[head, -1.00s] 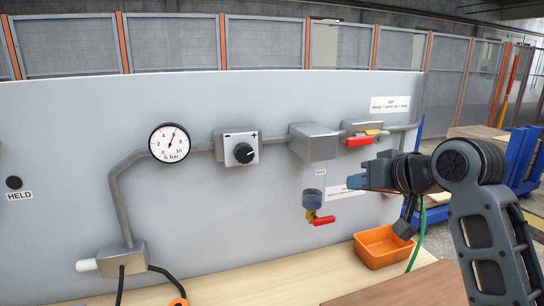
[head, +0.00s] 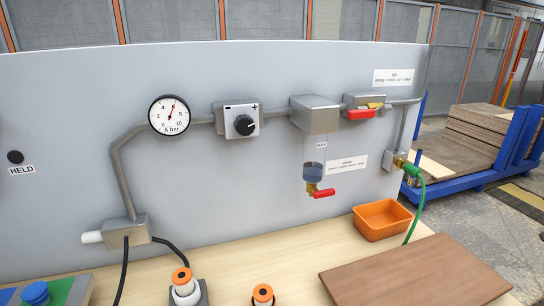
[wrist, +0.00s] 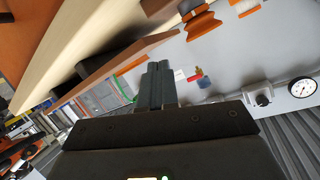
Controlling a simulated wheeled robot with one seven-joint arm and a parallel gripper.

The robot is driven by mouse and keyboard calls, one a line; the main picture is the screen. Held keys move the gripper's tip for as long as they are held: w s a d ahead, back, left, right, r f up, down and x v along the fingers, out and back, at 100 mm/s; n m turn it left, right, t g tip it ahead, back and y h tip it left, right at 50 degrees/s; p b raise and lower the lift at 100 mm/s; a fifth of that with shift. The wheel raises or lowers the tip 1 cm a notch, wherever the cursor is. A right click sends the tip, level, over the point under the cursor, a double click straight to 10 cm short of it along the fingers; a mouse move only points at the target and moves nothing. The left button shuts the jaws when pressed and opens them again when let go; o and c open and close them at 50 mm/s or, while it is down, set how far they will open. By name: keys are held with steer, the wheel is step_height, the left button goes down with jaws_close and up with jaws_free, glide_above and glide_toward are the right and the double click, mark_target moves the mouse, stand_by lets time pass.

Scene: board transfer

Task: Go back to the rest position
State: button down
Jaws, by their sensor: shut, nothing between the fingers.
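My gripper (wrist: 158,68) shows in the wrist view, its two dark fingers together and empty, pointing away from the camera. Neither my arm nor my gripper is in the head view now. The grey panel (head: 70,110) carries a round gauge (head: 170,116), a knob box (head: 240,121), and two red-handled valves, an upper one (head: 362,112) and a lower one (head: 321,192). In the wrist view the panel appears tilted, with the gauge (wrist: 302,87) and the knob (wrist: 262,99) at the right. The gripper appears apart from these.
An orange bin (head: 382,220) and a brown board (head: 415,272) are on the light wood bench (head: 240,262). Orange-topped parts (head: 183,284) stand at the front. A green hose (head: 419,205) hangs at the panel's right end. Blue racks with stacked boards (head: 480,135) stand behind.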

steer(key=s+d+r+n, duration=0.1)
steer(key=s+r, duration=0.1)
steer(key=s, duration=0.6)
steer(key=s+d+r+n+h, duration=0.1)
steer(key=s+d+r, duration=0.1)
steer(key=s, duration=0.6)
steer(key=s+d+r, duration=0.1)
steer(key=s+r, duration=0.1)
steer(key=s, duration=0.7)
steer(key=shift+d+r+n+t+h, duration=0.25)
steer(key=shift+r+n+t+h, duration=0.15)
